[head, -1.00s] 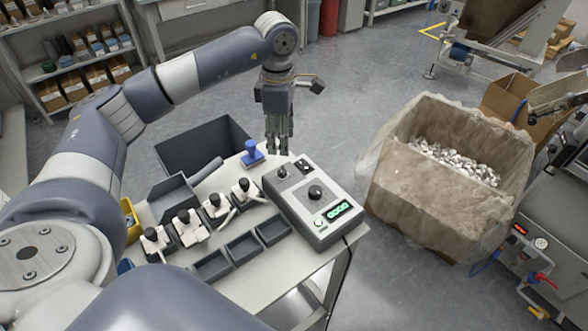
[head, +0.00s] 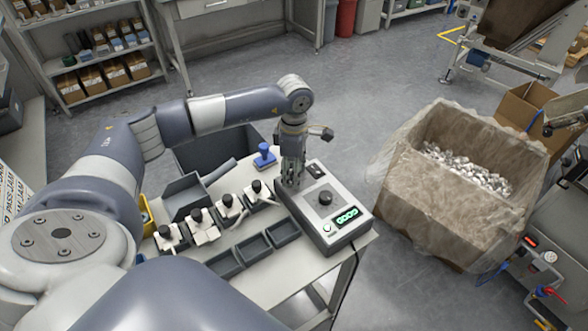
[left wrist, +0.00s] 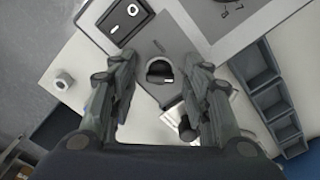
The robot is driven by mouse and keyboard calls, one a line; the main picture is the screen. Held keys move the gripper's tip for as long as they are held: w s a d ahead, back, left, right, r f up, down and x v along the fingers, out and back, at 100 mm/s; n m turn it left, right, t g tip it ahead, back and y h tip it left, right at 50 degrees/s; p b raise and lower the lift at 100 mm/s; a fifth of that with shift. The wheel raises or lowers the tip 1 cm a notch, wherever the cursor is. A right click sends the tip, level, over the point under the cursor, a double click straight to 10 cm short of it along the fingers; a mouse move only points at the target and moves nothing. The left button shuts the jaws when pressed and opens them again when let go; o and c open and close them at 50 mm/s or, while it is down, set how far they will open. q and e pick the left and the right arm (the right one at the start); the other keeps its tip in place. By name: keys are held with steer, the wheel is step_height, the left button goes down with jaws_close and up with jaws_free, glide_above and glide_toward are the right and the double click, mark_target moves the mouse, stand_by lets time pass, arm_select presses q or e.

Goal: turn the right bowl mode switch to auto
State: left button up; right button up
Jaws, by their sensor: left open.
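The grey control box (head: 322,212) stands on the table with a large black dial (head: 325,198), a green lit display (head: 347,217) and a black rocker switch (head: 315,170). A small dark selector switch (left wrist: 160,69) on its panel shows in the left wrist view, but my gripper hides it in the head view. I cannot read its label. My left gripper (head: 291,183) points down over this end of the box. In the left wrist view the open fingers (left wrist: 160,77) stand on either side of the selector, with gaps. Contact is not visible.
Several white parts with black knobs (head: 229,204) stand in a row left of the box, behind dark empty trays (head: 254,246). A blue stamp-like object (head: 264,155) stands near the back edge. A large lined carton (head: 440,205) of metal parts is at right.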

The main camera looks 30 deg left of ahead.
arm_select(q)
jaws_close()
arm_select(e)
steer(key=shift+w, duration=0.3)
arm_select(q)
steer(key=shift+n, duration=0.3)
arm_select(e)
steer(key=shift+a+f, duration=0.15)
steer(key=shift+a, duration=0.1)
arm_select(q)
steer(key=shift+n, duration=0.3)
steer(key=shift+n+b, duration=0.55)
steer(key=shift+n, duration=0.15)
steer(key=n+b, duration=0.1)
steer(key=n, duration=0.4)
steer(key=shift+b, duration=0.3)
steer(key=n, duration=0.4)
steer(key=shift+n+b, duration=0.4)
steer(key=n, duration=0.5)
steer(key=shift+r+n, duration=0.1)
steer(key=shift+n, duration=0.2)
arm_select(e)
steer(key=f, duration=0.3)
steer(key=shift+d+f, duration=0.2)
steer(key=shift+f, duration=0.1)
steer(key=shift+a, duration=0.1)
arm_select(q)
steer(key=shift+w, duration=0.1)
